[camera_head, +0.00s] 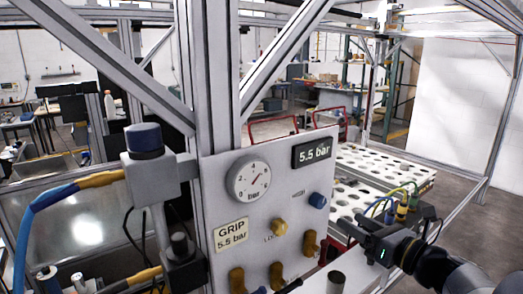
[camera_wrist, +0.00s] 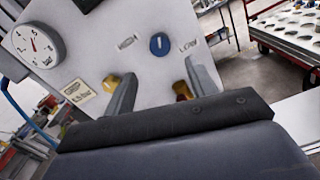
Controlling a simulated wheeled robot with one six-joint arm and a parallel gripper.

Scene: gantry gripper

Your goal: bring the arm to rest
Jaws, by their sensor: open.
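My gripper (camera_wrist: 160,72) is open in the wrist view, with its two grey fingers apart and nothing between them. It points at a light grey control panel (camera_wrist: 95,62). In the head view my gripper (camera_head: 352,232) is at the lower right, beside the right edge of the panel (camera_head: 240,250). The panel carries a round pressure gauge (camera_head: 249,180), a "5.5 bar" display (camera_head: 313,152), a "GRIP 5.5 bar" label (camera_head: 231,236), a blue knob (camera_head: 318,200) and a yellow knob (camera_head: 279,227). In the wrist view the fingers partly hide the yellow parts; contact cannot be told.
Aluminium frame posts (camera_head: 190,70) and diagonal braces stand around the panel. A blue-capped regulator (camera_head: 144,140) with a blue hose (camera_head: 45,205) is at the left. A tray with round holes (camera_head: 410,170) lies behind my arm. Open floor (camera_head: 470,215) shows at the right.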

